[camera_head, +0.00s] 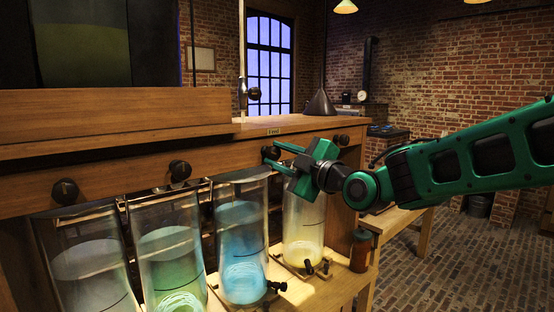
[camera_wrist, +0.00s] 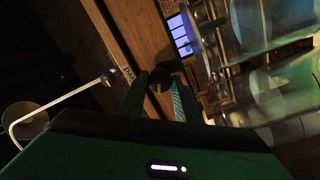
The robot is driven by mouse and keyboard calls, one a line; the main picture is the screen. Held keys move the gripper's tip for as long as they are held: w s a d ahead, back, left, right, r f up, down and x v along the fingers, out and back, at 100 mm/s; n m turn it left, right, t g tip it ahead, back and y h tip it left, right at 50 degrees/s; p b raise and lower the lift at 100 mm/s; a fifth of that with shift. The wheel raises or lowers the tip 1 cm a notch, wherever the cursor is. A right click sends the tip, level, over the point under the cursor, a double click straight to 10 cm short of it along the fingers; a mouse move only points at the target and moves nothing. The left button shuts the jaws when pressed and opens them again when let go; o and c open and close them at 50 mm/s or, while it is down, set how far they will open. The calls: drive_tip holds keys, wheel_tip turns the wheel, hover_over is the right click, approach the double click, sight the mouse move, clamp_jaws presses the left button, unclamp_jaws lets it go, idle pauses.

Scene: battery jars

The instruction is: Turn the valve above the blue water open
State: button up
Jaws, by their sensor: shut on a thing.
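The blue water stands in a glass jar (camera_head: 241,235), third from the left in the row under the wooden rail. The round black valve knob (camera_head: 268,153) sits on the rail's front, above and slightly right of that jar. My gripper (camera_head: 276,157) reaches in from the right and is shut on this knob; its green fingers partly hide the knob. In the wrist view the dark knob (camera_wrist: 167,84) lies between the two fingertips, against the wooden rail. The angle of the knob is too dark to read.
Other black knobs sit on the rail at left (camera_head: 65,191), next to it (camera_head: 180,170), and at right (camera_head: 342,140). Jars of pale (camera_head: 92,270), green (camera_head: 172,265) and yellowish liquid (camera_head: 303,250) flank the blue one. A brown bottle (camera_head: 361,252) stands at the shelf's right end.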

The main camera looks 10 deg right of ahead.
drive_tip(key=n, duration=0.5)
drive_tip(key=shift+f+y, duration=0.25)
drive_tip(key=shift+y, duration=0.05)
drive_tip(key=shift+a, duration=0.1)
drive_tip(key=o, duration=1)
drive_tip(key=shift+s, duration=0.1)
drive_tip(key=shift+r, duration=0.1)
drive_tip(key=shift+s+d, duration=0.3)
drive_tip(key=shift+d, duration=0.1)
drive_tip(key=v, duration=0.9)
drive_tip(key=shift+s+d, duration=0.2)
drive_tip(key=shift+s, duration=0.15)
